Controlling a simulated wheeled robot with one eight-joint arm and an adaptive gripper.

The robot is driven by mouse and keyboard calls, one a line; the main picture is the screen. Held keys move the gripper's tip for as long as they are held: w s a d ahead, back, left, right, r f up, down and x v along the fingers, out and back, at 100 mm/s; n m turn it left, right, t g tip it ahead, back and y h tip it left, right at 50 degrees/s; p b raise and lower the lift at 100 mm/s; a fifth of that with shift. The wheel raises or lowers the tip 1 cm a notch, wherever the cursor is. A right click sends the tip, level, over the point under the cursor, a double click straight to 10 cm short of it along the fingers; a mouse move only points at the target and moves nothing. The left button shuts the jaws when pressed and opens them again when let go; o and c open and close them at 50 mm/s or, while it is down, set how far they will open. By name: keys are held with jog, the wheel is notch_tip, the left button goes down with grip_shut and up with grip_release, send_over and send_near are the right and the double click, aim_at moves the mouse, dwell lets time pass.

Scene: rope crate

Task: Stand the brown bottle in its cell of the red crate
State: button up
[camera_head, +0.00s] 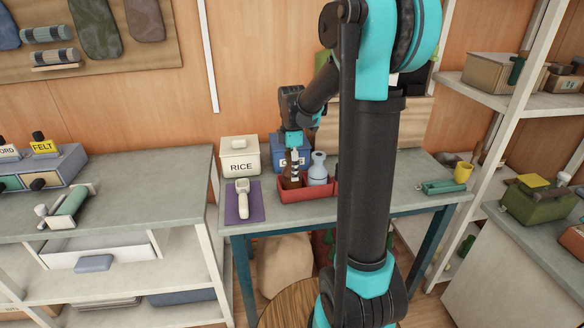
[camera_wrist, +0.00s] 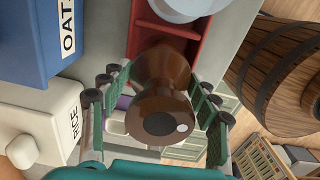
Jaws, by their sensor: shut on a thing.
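The brown bottle (camera_head: 290,182) is upright at the left end of the red crate (camera_head: 308,194) in the head view. Its foot is hidden by the crate's front wall, so I cannot tell whether it rests on the crate floor. My gripper (camera_head: 294,160) comes down from above and is shut on the bottle's upper part. In the wrist view the bottle (camera_wrist: 165,80) is seen from its top, between my finger pads on both sides. The crate's red walls (camera_wrist: 203,40) show beyond it. A grey-blue bottle (camera_head: 318,172) stands in the crate to the right.
A white RICE box (camera_head: 240,158) and a blue box (camera_head: 280,145), lettered OAT in the wrist view (camera_wrist: 30,35), stand behind and left of the crate. A white handheld tool (camera_head: 243,196) lies on a purple mat (camera_head: 232,214). The bench right of my arm holds a green tool (camera_head: 440,187) and yellow cup (camera_head: 462,172).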

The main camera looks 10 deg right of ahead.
jog(key=shift+f, duration=0.8)
dwell(0.5)
jog(key=o, duration=1.4)
jog(key=shift+o, duration=0.2)
notch_tip(320, 180, up, 12)
